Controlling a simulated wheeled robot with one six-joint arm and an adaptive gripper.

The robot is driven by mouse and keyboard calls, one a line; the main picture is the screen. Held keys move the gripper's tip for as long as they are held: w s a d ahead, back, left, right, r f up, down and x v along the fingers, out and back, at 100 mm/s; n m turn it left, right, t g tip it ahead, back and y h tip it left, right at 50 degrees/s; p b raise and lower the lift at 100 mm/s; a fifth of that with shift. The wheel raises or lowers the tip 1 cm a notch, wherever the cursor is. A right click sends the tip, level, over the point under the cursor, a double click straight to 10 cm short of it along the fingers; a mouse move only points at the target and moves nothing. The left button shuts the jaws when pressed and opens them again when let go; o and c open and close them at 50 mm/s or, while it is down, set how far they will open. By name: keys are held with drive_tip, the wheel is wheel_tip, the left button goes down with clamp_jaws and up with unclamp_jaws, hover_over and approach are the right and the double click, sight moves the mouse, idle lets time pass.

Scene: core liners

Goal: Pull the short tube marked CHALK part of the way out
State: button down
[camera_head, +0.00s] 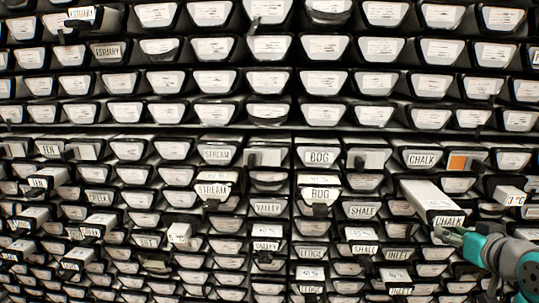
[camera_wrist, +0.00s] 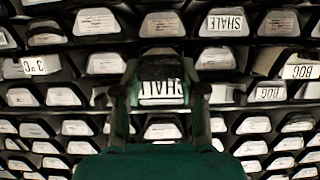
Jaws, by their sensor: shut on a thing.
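A tube marked CHALK (camera_head: 430,200) sticks out of its slot at the right of the rack, with its white top and labelled front end showing. My gripper (camera_head: 447,236) is at its front end, just below the label, and is shut on it. In the wrist view the same tube's label (camera_wrist: 161,90) appears upside down between the two fingers of my gripper (camera_wrist: 160,98). A second CHALK label (camera_head: 421,158) is on a front higher up, to the upper left of my gripper. How far the held tube reaches back into its slot is hidden.
Rows of black-rimmed slots with white labels fill the wall. An orange label (camera_head: 457,162) sits beside the upper CHALK front. A tube marked 3°C (camera_head: 509,195) sticks out to the right, close to my arm. SHALE (camera_head: 363,211) and BOG (camera_head: 320,194) fronts are to the left.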

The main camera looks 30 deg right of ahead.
drive_tip(key=shift+s+a, duration=0.2)
drive_tip(key=shift+s, duration=0.2)
drive_tip(key=c, duration=0.6)
unclamp_jaws()
drive_tip(key=shift+f, duration=0.1)
